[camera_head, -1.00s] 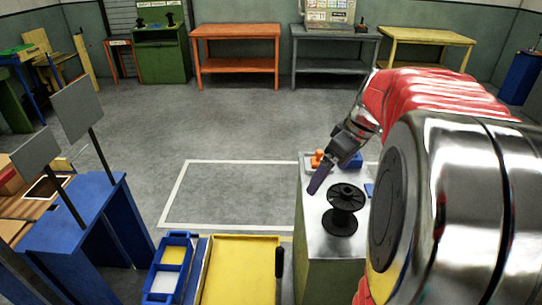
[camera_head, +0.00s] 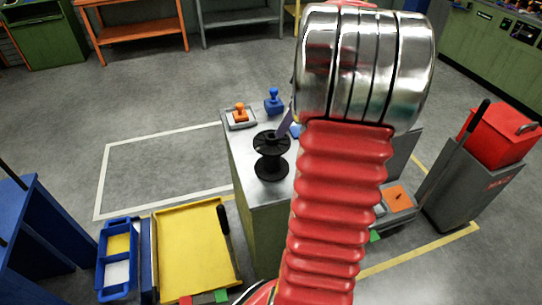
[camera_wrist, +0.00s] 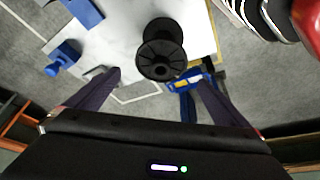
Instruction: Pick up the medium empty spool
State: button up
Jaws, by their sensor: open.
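A black spool (camera_head: 271,157), with no wire showing on it, stands upright on the grey cabinet top (camera_head: 243,152). In the wrist view the spool (camera_wrist: 162,52) is seen from above, just beyond and between my two finger tips. My gripper (camera_wrist: 158,80) is open, with nothing between its dark fingers. In the head view only a purple-grey finger (camera_head: 285,123) shows, close to the spool's upper right edge; my arm hides the rest. I cannot tell if it touches the spool.
An orange-handled stamp (camera_head: 240,113) and a blue stamp (camera_head: 273,99) stand at the cabinet's far edge. A yellow tray (camera_head: 190,250) and a blue divided bin (camera_head: 118,250) lie to the left. A grey bin with a red box (camera_head: 503,134) stands right.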

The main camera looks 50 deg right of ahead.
aim_at(272, 141)
jog(key=x, duration=0.7)
jog(key=shift+f, duration=0.35)
jog(key=shift+a, duration=0.1)
jog(key=shift+x, duration=2.6)
jog(key=shift+w, duration=0.15)
jog(key=shift+r, duration=0.1)
jog(key=c, duration=1.2)
